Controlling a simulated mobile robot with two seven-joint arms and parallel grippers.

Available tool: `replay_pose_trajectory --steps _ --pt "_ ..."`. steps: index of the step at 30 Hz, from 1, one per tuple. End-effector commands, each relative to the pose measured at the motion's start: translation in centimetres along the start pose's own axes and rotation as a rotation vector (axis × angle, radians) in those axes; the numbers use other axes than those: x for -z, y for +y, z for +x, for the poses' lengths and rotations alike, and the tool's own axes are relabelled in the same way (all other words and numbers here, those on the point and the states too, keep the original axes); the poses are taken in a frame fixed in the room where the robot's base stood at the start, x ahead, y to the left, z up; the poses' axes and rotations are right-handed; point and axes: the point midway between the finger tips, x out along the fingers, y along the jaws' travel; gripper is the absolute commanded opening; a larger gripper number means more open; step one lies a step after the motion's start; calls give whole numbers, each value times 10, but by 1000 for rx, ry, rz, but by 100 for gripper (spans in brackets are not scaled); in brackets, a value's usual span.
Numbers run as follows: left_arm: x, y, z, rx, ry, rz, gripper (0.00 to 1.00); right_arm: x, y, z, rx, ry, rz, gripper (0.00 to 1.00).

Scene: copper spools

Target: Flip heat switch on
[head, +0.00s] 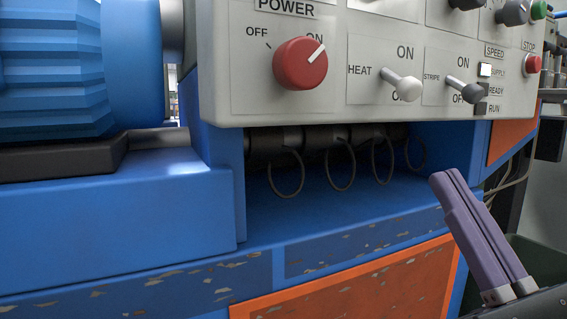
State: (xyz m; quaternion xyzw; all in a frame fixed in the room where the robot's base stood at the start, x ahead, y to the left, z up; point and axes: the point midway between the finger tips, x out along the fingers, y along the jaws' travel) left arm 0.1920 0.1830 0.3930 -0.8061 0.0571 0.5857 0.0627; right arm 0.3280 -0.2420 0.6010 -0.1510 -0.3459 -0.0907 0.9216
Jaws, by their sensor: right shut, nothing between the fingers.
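The heat switch (402,86) is a white-tipped toggle on the pale control panel (345,30). Its lever tilts down to the right, away from the ON label above, and its tip partly covers the lower label. My right gripper (449,181) comes in from the lower right with two purple fingers together and nothing between them. The fingertips point up and left, below the panel and apart from the switch. My left gripper is out of view.
A red power knob (300,64) is left of the switch. A stripe switch (464,89) is close on its right, then small indicators and a red stop button (533,63). Dark rings (341,172) hang under the panel. Blue machine housing (100,230) fills the left.

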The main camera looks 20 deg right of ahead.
Motion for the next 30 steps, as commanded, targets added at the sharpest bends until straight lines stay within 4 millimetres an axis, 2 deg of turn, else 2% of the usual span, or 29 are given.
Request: replay_pose_trajectory --steps 1,11,16,30 --pt "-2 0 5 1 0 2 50 4 -1 -4 7 -5 10 0" --pt "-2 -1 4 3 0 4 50 2 -3 -3 15 -11 20 0" --pt "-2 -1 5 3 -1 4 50 2 -3 4 17 -13 20 0" --pt "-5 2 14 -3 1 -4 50 1 -4 81 18 -14 20 0"
